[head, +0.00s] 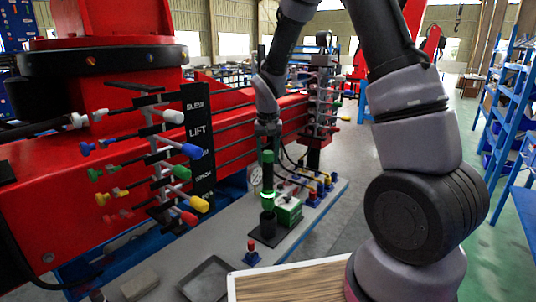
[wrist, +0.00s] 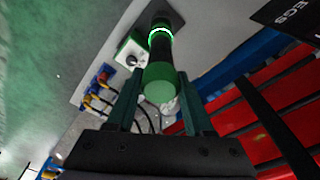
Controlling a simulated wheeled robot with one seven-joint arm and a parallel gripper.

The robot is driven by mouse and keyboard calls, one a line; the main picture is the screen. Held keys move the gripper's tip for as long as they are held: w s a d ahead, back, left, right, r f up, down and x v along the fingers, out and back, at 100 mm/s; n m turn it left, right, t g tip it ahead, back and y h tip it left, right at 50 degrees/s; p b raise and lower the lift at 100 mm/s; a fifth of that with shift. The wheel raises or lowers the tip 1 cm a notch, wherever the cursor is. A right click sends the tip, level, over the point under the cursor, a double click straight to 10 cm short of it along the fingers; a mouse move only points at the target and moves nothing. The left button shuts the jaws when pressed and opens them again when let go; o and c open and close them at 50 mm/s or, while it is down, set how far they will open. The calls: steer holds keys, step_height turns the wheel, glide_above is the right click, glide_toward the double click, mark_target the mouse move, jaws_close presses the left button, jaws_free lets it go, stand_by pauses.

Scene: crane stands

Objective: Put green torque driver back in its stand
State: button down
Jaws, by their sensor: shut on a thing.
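The green torque driver (head: 267,184) is upright in the head view, with a dark band and a glowing green ring low on it. My gripper (head: 267,152) is above, shut on its upper part. In the wrist view, my gripper's fingers (wrist: 161,80) flank the driver's round green end (wrist: 160,86). The black stand (head: 268,224), a short cup on a square base, is directly below the driver. The driver's lower end meets or enters the cup; how deep I cannot tell. In the wrist view the stand's base (wrist: 176,18) is partly hidden behind the driver.
A green and white box with a knob (head: 288,211) stands close right of the stand. Several blue blocks with coloured plugs and cables (head: 312,198) lie beyond it. A red-and-blue plug (head: 252,252) and grey tray (head: 208,279) are in front. Lever valves (head: 165,150) stand left.

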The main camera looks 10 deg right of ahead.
mark_target(268, 173)
steer(key=shift+f, duration=3.35)
steer(key=shift+c, duration=1)
jaws_free()
steer(key=shift+r, duration=0.1)
steer(key=shift+s+r, duration=0.2)
steer(key=shift+r, duration=1)
steer(key=shift+s+r, duration=0.15)
steer(key=shift+r, duration=1.05)
